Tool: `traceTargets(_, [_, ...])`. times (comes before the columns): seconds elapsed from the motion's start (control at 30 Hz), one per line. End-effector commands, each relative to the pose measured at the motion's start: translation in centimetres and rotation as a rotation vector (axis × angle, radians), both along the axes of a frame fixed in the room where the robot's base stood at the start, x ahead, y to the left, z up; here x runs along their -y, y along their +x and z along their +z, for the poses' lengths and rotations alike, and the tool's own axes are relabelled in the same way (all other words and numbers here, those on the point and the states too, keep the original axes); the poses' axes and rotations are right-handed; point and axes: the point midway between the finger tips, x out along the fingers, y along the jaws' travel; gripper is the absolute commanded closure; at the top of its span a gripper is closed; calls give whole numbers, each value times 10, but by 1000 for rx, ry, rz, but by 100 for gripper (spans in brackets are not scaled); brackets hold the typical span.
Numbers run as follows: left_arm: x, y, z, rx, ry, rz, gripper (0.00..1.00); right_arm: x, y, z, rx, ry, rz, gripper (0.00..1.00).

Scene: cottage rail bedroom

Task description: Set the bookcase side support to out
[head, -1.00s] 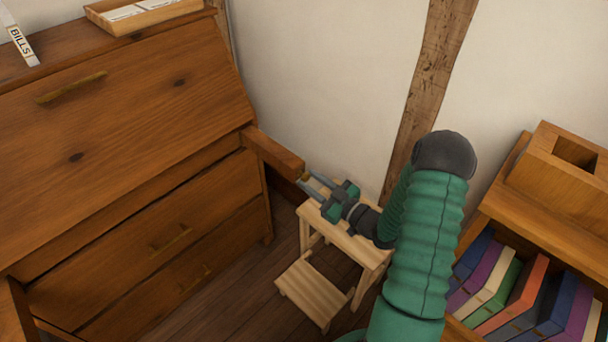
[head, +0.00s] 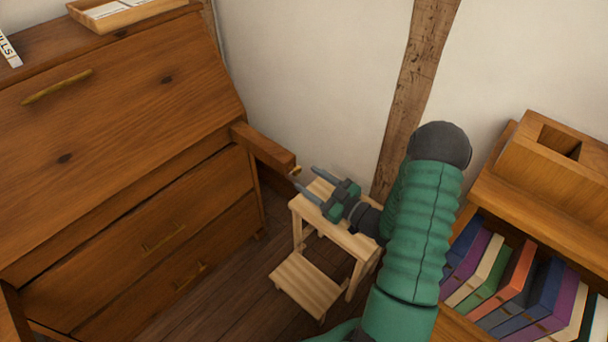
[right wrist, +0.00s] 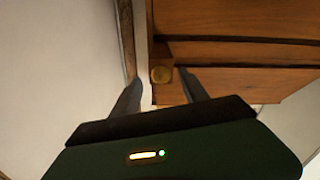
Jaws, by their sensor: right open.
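The side support (head: 262,148) is a wooden bar that sticks out from the right front side of the wooden bureau-like bookcase (head: 120,110). My right gripper (head: 305,178) is open and empty, just off the end of the bar. My left gripper is not in view.
A small wooden step stool (head: 308,285) stands below my right gripper. A low shelf (head: 545,225) with several coloured books is at the right. A tray (head: 120,12) lies on top of the bureau. The wall (head: 310,70) is close behind.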

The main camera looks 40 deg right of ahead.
Motion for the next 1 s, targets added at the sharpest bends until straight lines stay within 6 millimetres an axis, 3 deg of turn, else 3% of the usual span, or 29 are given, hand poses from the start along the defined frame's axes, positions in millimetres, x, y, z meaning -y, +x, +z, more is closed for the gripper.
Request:
traceTargets(0.1, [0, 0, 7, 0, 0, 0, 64, 3, -25, 1, -2, 2, -4, 48])
traceTargets(0.23, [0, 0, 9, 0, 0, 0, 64, 4, -41, 0, -2, 1, -2, 48])
traceTargets(0.7, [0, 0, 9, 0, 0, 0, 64, 4, -44, -1, -2, -1, 1, 48])
traceTargets(0.83, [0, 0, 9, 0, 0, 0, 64, -4, -24, -9, -100, -35, 9, 48])
traceTargets(1.0, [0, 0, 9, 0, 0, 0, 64, -30, 22, -31, -449, -119, -37, 48])
